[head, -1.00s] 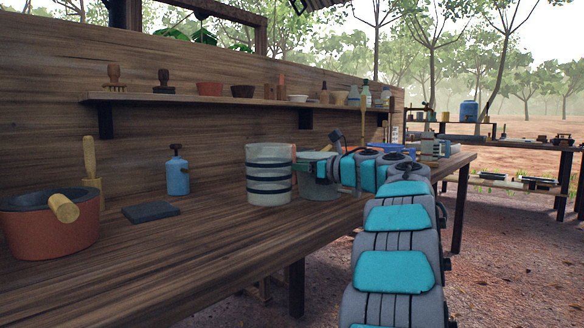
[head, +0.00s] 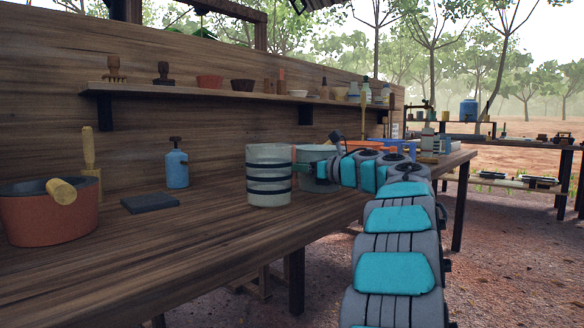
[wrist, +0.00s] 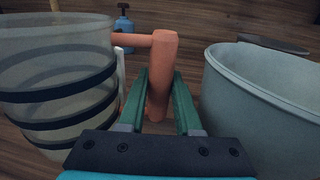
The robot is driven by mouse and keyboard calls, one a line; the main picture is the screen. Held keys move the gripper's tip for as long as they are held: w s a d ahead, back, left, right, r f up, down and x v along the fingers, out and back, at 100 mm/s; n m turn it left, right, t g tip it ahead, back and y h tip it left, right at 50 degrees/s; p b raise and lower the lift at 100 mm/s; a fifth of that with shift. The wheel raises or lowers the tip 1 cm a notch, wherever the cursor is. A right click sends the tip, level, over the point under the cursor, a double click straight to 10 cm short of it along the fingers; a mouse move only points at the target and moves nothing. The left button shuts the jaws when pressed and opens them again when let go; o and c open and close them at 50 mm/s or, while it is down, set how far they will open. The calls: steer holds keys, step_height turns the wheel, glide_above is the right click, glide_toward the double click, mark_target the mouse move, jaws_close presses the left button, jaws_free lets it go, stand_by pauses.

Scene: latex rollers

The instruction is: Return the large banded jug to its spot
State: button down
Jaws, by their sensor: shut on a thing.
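The large banded jug (head: 268,182) is pale with dark bands and stands upright at the bench's right part, beside a grey bucket. In the wrist view the jug (wrist: 55,70) fills the left side. Its terracotta handle (wrist: 161,60) stands between the two green fingers. My gripper (wrist: 160,85) is shut on that handle; in the head view my gripper (head: 301,167) reaches the jug from the right. The jug's base is at or very near the bench top; I cannot tell whether it touches.
The grey bucket (head: 316,180) is close on the jug's right, also in the wrist view (wrist: 255,100). A blue bottle (head: 177,168), a dark slab (head: 150,202) and a terracotta pot (head: 45,222) stand left. A shelf (head: 200,90) runs above. Bare bench lies left of the jug.

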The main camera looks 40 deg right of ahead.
steer(key=shift+f+b, duration=0.45)
steer(key=c, duration=0.5)
jaws_free()
steer(key=shift+s, duration=0.1)
steer(key=shift+s+d+r, duration=0.1)
steer(key=shift+s+d, duration=0.15)
steer(key=shift+s, duration=1)
steer(key=shift+s+d+f, duration=0.1)
steer(key=shift+s+d, duration=0.15)
steer(key=shift+s, duration=1)
steer(key=shift+s+d+r, duration=0.1)
steer(key=shift+s+d, duration=0.15)
steer(key=shift+s, duration=1)
